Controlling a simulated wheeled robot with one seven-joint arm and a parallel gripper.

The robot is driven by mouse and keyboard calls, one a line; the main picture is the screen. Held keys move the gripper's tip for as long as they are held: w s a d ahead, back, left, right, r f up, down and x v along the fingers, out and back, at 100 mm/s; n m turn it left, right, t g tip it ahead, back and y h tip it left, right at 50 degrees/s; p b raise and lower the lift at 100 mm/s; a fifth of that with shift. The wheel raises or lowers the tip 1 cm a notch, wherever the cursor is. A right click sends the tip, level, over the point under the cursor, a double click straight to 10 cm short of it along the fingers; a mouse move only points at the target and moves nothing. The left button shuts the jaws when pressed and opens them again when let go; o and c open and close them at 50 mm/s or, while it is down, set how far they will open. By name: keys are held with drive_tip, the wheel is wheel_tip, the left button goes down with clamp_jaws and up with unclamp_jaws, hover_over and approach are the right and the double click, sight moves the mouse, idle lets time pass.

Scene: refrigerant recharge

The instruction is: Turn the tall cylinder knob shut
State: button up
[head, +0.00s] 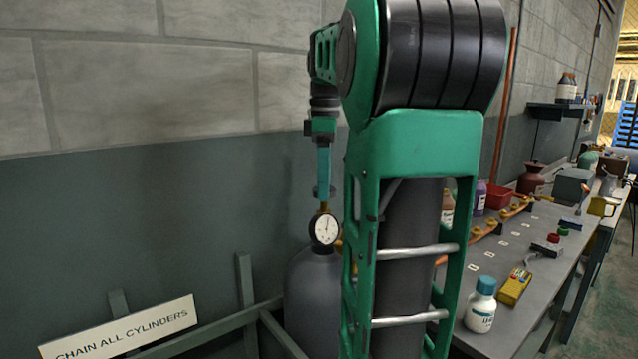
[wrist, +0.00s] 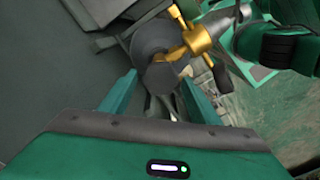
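The tall grey cylinder (head: 313,295) stands by the wall in the head view, with a round white gauge (head: 325,229) and brass valve fittings at its top. My gripper (head: 323,192) points down just above the gauge, over the valve. In the wrist view the two fingers of my gripper (wrist: 158,80) stand apart. A dark round knob (wrist: 160,77) lies between their tips, with narrow gaps at the sides; contact is not clear. The brass fitting (wrist: 197,40) is beyond it to the right. The knob is mostly hidden by my gripper in the head view.
A sign (head: 120,332) reading "CHAIN ALL CYLINDERS" and a green metal frame (head: 245,285) are left of the cylinder. A bench (head: 520,262) on the right holds a white bottle (head: 481,305), a yellow meter (head: 514,287) and a brass manifold. My arm blocks the middle.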

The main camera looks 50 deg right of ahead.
drive_tip(key=c, duration=0.8)
drive_tip(key=shift+o, duration=0.3)
